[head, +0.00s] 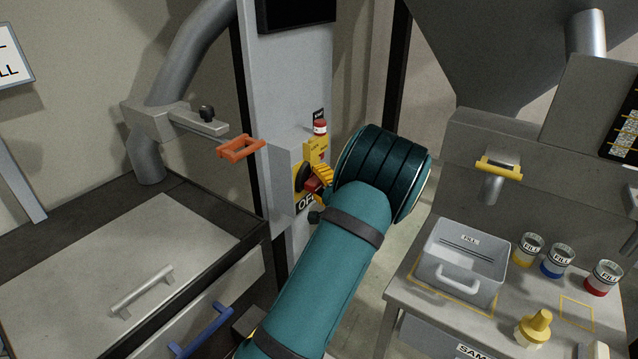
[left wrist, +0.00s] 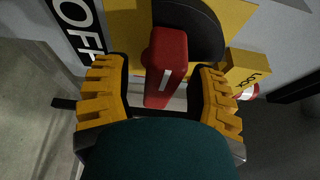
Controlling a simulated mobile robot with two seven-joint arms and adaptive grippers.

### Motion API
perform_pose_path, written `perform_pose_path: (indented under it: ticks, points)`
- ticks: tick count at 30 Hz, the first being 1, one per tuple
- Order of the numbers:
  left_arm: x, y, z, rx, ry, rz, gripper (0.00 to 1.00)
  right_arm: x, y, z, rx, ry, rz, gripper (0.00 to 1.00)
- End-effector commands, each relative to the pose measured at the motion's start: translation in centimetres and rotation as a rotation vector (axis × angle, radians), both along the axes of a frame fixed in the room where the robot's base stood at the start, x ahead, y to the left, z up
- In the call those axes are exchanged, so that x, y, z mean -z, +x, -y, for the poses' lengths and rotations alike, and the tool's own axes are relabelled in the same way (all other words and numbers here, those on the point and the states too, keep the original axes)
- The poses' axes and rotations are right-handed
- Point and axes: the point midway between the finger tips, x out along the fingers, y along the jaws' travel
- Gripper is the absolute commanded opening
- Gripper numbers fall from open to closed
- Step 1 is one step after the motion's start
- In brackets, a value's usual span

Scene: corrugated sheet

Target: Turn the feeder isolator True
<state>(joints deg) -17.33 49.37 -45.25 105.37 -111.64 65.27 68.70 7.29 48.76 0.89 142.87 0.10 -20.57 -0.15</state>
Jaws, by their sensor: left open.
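The feeder isolator is on a grey box (head: 284,177) on the column. It has a yellow plate (head: 311,152), a black round dial (head: 302,177) and a red handle (head: 313,185). An OFF label (head: 306,203) sits below the dial. My left gripper (head: 322,177), with yellow fingers, is at the handle, and my teal wrist hides part of the isolator. In the left wrist view the gripper (left wrist: 161,78) is open, one finger on each side of the red handle (left wrist: 166,62). Contact cannot be told. My right gripper is not in view.
A yellow Lock tab (left wrist: 247,69) stands close beside one finger. A red-topped button (head: 320,128) is above the isolator. An orange handle (head: 240,149) sticks out at left. A bench (head: 399,291) with a grey FILL bin (head: 462,266) and several jars is at right.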

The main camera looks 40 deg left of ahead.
Motion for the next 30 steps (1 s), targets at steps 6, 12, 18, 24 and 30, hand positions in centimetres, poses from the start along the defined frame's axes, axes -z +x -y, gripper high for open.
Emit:
perform_pose_path:
  ticks: [6,12,18,24,30]
  points:
    - [-0.02,0.15,-0.41,0.001,0.000,0.000,0.57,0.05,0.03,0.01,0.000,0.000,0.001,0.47]
    - [-0.02,0.13,-0.39,0.000,0.000,0.000,0.42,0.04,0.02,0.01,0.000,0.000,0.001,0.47]
    - [-0.02,0.12,-0.39,0.000,0.000,0.000,0.00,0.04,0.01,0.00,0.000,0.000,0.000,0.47]
    - [-0.06,0.13,-0.41,0.000,0.000,-0.001,0.00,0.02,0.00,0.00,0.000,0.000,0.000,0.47]
    - [-0.19,0.13,-0.43,0.000,-0.003,-0.031,0.00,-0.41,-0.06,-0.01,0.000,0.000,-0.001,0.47]
